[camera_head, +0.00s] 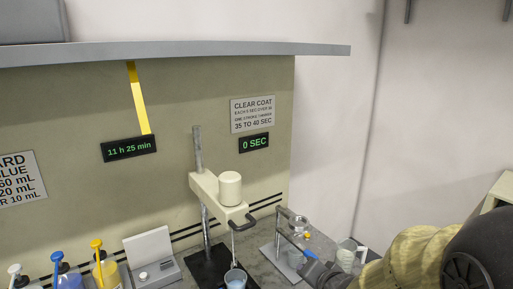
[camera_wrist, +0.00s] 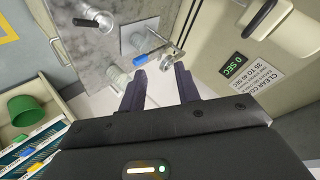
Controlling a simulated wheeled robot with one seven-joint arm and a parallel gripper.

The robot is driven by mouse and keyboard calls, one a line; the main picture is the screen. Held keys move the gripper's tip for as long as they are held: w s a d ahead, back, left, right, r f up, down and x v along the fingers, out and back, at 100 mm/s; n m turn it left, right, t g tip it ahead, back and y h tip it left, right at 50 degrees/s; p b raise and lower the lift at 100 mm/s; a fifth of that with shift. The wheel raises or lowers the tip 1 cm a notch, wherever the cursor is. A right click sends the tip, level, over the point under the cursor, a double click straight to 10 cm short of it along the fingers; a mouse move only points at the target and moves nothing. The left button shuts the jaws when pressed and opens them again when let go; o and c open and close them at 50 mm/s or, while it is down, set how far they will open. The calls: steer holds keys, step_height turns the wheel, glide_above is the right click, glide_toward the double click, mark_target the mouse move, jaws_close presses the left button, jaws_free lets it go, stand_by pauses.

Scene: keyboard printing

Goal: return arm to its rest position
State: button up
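My arm (camera_head: 405,262) enters the head view from the lower right and reaches to the bench. My gripper (camera_wrist: 159,82) shows in the wrist view with its two dark fingers apart and nothing held between them. In the head view its end is beside a small metal stand (camera_head: 297,222) with a ring on top. A small blue piece (camera_wrist: 140,60) lies just beyond the fingertips in the wrist view, next to clear cups. Whether the fingers touch anything there I cannot tell.
An overhead mixer (camera_head: 230,188) stands over a beaker (camera_head: 235,279). Pump bottles, one with a yellow pump (camera_head: 97,245), stand lower left. A shelf (camera_head: 170,52) spans above. A timer (camera_head: 254,143) reads 0 SEC. A green bin (camera_wrist: 28,109) and open drawer appear left in the wrist view.

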steer(key=s+d+f+n+g+h, duration=0.2)
steer(key=s+f+n+g, duration=0.5)
steer(key=s, duration=0.5)
steer(key=shift+s+g+h+b, duration=0.25)
steer(key=shift+g+h+b, duration=0.05)
steer(key=shift+g+b, duration=0.1)
steer(key=shift+d+f, duration=0.1)
stand_by(1.4)
